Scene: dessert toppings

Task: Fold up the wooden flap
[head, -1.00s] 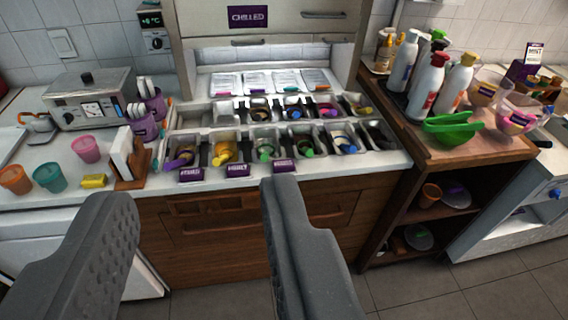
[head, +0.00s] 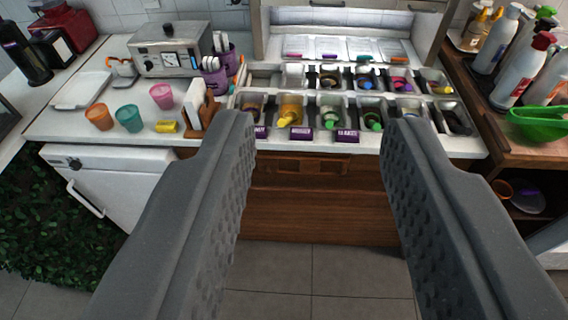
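My gripper (head: 320,122) is open and empty. Its two grey textured fingers reach up from the bottom of the head view with a wide gap between them. A brown wooden front panel (head: 310,215) shows through the gap, below the white counter. It hangs upright, with a slotted recess (head: 310,166) near its top. I cannot tell for certain whether this panel is the flap. The fingers appear in front of it and cover its side parts. No contact with it shows.
Topping bins (head: 330,108) with purple labels fill the counter (head: 215,143) above the panel. Cups (head: 129,118) and a steel machine (head: 171,48) stand left. Bottles (head: 522,72) and a green bowl (head: 540,123) stand right. Grey floor tiles (head: 312,280) are clear in front.

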